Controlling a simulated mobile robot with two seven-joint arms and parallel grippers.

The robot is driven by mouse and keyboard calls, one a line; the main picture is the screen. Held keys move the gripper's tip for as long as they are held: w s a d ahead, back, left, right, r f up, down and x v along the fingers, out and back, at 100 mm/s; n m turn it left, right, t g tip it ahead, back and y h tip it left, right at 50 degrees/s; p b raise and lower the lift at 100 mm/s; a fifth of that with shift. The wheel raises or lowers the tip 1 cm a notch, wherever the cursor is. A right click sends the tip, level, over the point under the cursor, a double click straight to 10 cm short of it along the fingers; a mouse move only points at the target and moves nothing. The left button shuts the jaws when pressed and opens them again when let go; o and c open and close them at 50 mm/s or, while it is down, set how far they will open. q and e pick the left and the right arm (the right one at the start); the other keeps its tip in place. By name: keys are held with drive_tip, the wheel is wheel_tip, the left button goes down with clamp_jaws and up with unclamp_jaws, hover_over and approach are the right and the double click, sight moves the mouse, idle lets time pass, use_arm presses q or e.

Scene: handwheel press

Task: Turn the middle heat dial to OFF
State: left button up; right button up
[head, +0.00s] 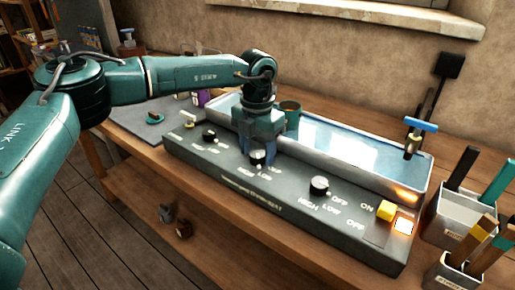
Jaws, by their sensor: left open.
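The middle heat dial (257,158) is a black knob with a light top on the sloped front of a dark grey control panel (225,168). My left gripper (260,150) points down right at this dial, open, with its fingers close by it. Whether the fingers touch the dial, I cannot tell. The gripper hides part of the dial and its lettering, so its setting is not readable. A similar left dial (209,135) and right dial (319,187) stand on either side. The right dial has OFF, LOW and HIGH printed around it. My right gripper is not in view.
A long metal tray (345,150) lies behind the panel, with a dark green mug (290,112) near my gripper. A yellow switch (386,210) and a glowing orange light (404,226) are at the panel's right end. Tool bins (462,215) stand at the right.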

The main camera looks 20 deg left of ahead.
use_arm(q)
drive_tip(key=shift+c, duration=0.5)
drive_tip(key=c, duration=0.9)
drive_tip(key=shift+o, duration=0.2)
drive_tip(key=shift+n, duration=0.3)
drive_tip(key=n, duration=0.4)
drive_tip(key=shift+n+b, duration=0.35)
drive_tip(key=shift+n, duration=1.75)
drive_tip(key=o, duration=1)
drive_tip(key=shift+c, duration=0.2)
